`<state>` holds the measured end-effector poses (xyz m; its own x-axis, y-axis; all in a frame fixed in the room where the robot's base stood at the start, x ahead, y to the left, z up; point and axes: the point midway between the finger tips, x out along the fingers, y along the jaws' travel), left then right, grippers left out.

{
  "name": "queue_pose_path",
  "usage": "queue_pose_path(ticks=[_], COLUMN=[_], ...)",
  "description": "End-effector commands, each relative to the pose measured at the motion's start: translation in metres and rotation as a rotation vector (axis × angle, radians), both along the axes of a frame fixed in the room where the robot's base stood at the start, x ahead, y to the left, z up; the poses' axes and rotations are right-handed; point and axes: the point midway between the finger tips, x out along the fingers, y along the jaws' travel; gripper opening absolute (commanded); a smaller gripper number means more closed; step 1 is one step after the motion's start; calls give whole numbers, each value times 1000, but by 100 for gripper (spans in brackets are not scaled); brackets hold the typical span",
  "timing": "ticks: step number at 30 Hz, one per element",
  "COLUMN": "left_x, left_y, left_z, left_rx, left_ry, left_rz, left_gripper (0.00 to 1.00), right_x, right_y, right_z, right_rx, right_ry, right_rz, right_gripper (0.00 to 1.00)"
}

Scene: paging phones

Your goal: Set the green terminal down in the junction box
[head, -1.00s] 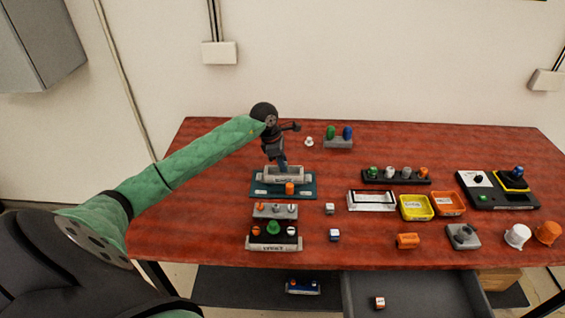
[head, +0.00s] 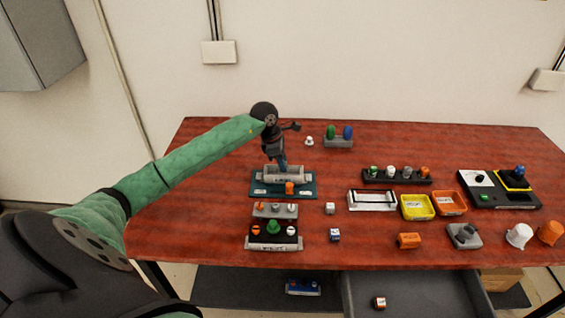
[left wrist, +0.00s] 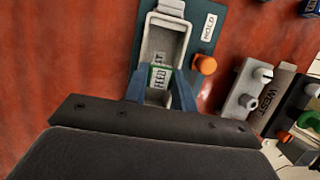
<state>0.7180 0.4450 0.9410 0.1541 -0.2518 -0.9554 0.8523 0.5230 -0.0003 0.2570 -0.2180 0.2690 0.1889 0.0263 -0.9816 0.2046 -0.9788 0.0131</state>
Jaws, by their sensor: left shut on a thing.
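The junction box appears to be the grey open-topped box (head: 297,174) on a teal plate (head: 306,190) at the left of the table. In the left wrist view its hollow (left wrist: 162,38) faces me. My left gripper (head: 283,170) points down at this box. In the left wrist view its blue fingers (left wrist: 160,92) are shut on the green terminal (left wrist: 155,74), a small green piece with a white lettered label. The terminal is at the near end of the box's hollow. I cannot tell whether it touches the floor. My right gripper is out of view.
An orange knob (head: 290,188) stands on the teal plate beside the box. Just in front are a grey block with several knobs (head: 275,210) and a dark labelled unit with a green knob (head: 273,229). Yellow (head: 416,215) and orange (head: 449,211) trays lie right.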

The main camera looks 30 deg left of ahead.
Motion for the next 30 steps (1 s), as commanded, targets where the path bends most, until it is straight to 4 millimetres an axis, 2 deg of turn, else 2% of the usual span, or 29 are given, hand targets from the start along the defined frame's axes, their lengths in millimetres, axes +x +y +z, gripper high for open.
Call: queue_pose_path(ticks=[30], left_x=[0], left_y=[0], left_z=[-9], left_rx=[0], left_ry=[0], left_rz=[0], left_gripper=[5], right_x=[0], right_y=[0], right_z=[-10], right_rx=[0], right_ry=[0], right_rz=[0], right_gripper=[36])
